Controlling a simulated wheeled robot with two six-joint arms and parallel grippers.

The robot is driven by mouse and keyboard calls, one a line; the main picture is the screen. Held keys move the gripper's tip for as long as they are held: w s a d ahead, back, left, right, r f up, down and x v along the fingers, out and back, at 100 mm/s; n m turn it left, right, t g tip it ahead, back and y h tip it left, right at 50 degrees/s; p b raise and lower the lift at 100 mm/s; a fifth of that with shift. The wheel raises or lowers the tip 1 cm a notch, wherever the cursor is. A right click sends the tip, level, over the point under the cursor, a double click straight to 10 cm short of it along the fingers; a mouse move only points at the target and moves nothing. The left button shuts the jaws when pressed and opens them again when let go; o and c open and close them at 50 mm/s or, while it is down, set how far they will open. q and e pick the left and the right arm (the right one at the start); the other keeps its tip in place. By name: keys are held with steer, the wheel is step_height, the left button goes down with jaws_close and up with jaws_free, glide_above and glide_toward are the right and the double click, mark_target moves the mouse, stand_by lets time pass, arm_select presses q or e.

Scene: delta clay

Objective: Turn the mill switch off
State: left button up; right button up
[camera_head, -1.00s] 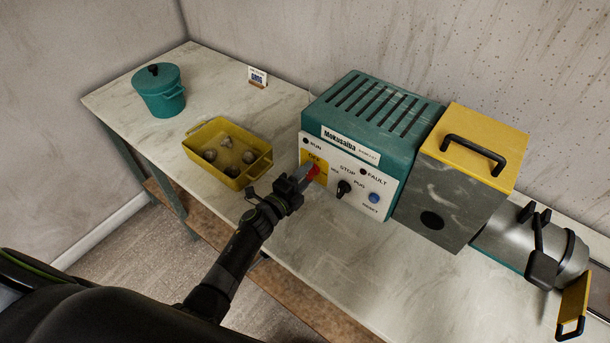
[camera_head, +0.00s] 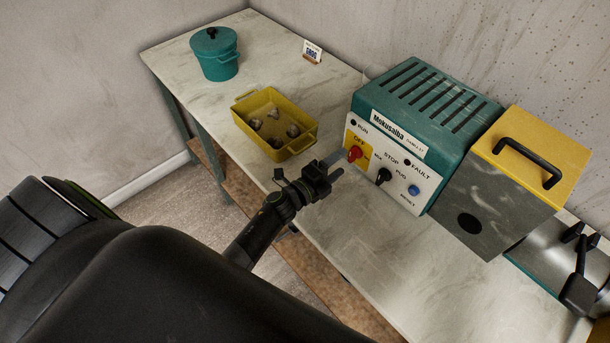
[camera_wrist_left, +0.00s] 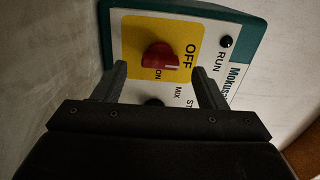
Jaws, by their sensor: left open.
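The mill switch is a red knob (camera_head: 355,153) on a yellow plate on the white front panel of the teal mill (camera_head: 425,105). In the left wrist view the knob (camera_wrist_left: 158,57) shows whole, with OFF to its right and ON below. A pale mark on it lies towards the OFF side. My left gripper (camera_head: 336,166) is open and empty in front of the panel, its fingers pointing at the knob but apart from it. The fingertips frame the knob in the left wrist view. My right gripper is not in view.
A black knob (camera_head: 383,175) and a blue button (camera_head: 414,190) sit right of the switch. A yellow tray (camera_head: 241,98) with several lumps and a teal pot (camera_head: 215,55) stand left. A grey box with a yellow top (camera_head: 537,150) adjoins the mill.

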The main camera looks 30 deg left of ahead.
arm_select(q)
steer(key=b+v, duration=0.1)
steer(key=v, duration=1.1)
steer(key=shift+b+v, duration=0.35)
steer(key=shift+v, duration=0.4)
